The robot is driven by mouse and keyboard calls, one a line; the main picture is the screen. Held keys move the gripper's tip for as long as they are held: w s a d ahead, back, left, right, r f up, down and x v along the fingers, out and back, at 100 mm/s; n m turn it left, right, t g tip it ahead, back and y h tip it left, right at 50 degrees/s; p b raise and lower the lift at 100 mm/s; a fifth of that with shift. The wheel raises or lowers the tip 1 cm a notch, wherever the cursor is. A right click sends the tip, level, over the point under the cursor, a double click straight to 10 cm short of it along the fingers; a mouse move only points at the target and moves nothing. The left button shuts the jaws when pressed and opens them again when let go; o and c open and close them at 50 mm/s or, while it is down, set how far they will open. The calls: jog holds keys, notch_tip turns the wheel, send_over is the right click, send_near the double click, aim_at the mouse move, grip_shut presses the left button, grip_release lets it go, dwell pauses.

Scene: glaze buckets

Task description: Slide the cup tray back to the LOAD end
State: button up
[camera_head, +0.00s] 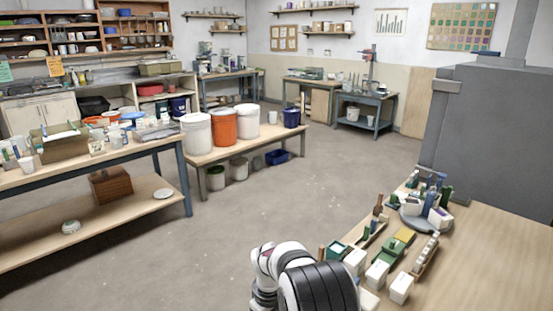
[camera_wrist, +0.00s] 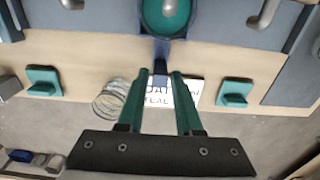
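In the wrist view a round green cup or bowl (camera_wrist: 165,12) sits in a dark blue holder (camera_wrist: 140,14) at the top edge, partly cut off. A dark blue bar (camera_wrist: 161,52) runs from the holder toward my fingertips. My gripper (camera_wrist: 160,76) has two green fingers, standing apart with a gap between them. The bar's lower end shows in line with this gap; I cannot tell whether the fingers touch it. Below the bar, a white sign (camera_wrist: 155,96) is partly covered by the fingers; no full word is readable. I cannot make out a LOAD mark.
Green brackets stand left (camera_wrist: 43,82) and right (camera_wrist: 234,92) on the wooden surface (camera_wrist: 95,52). A clear ribbed jar or coil (camera_wrist: 110,97) is close left of my fingers. The head view shows white boxes (camera_head: 377,274) and a crowded grey turntable (camera_head: 412,222) near my arm.

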grip_shut()
jog(key=shift+s+a, duration=3.9)
jog(key=shift+s+a, duration=1.5)
jog(key=shift+s, duration=0.05)
jog(key=shift+o, duration=1.5)
grip_release()
